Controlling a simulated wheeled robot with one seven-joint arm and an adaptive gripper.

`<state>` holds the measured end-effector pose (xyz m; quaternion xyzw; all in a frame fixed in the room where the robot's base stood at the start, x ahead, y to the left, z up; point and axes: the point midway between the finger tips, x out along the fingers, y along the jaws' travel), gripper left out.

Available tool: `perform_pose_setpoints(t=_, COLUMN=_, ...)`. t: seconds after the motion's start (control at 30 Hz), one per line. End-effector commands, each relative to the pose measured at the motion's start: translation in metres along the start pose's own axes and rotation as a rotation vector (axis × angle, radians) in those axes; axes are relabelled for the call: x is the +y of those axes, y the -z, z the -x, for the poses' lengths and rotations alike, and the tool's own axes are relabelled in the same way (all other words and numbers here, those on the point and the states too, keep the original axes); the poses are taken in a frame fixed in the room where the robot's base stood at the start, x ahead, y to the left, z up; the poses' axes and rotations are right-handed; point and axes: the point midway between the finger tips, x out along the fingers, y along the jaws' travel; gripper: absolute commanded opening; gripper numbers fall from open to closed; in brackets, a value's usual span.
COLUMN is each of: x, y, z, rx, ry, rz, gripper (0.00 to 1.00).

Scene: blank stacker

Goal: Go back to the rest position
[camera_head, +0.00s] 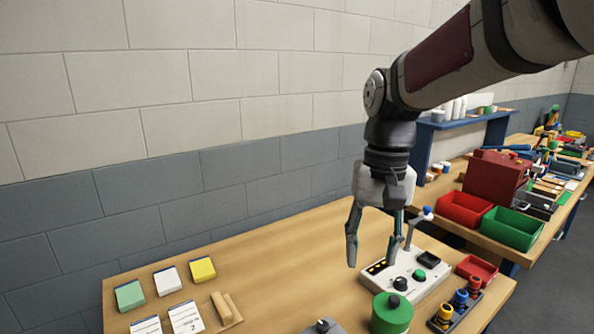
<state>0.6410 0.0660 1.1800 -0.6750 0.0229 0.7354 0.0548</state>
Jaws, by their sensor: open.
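My gripper (372,240) hangs from the arm at the right of centre, fingers pointing down and spread apart. It is open and nothing shows between its fingers. It is above the wooden table, by the back left of a white control box (411,282). The box carries a green knob, black parts and a lever with a blue ball (427,210). The right finger overlaps the box in the picture; I cannot tell whether it touches.
A green round container (391,314) stands in front of the box. Green, white and yellow pads (202,269) and wooden blocks (225,306) lie at the left. A red tray (477,269) is at the right. A second bench holds red and green bins (513,229). A block wall stands behind.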

Motion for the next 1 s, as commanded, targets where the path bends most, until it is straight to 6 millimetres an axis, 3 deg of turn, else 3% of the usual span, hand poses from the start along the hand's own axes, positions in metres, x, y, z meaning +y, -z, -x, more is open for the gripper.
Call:
perform_pose_setpoints(t=0.1, x=0.019, y=-0.031, z=0.014, rx=0.092, ry=0.003, rz=0.017, gripper=0.43)
perform_pose_setpoints(t=0.27, x=0.042, y=-0.071, z=0.021, rx=0.205, ry=-0.002, rz=0.045, gripper=0.43)
perform_pose_setpoints(t=0.6, x=0.079, y=-0.143, z=0.006, rx=0.431, ry=-0.021, rz=0.099, gripper=0.43)
perform_pose_setpoints(t=0.8, x=0.087, y=-0.161, z=-0.005, rx=0.497, ry=-0.031, rz=0.117, gripper=0.43)
perform_pose_setpoints(t=1.0, x=0.089, y=-0.164, z=-0.007, rx=0.508, ry=-0.033, rz=0.121, gripper=0.43)
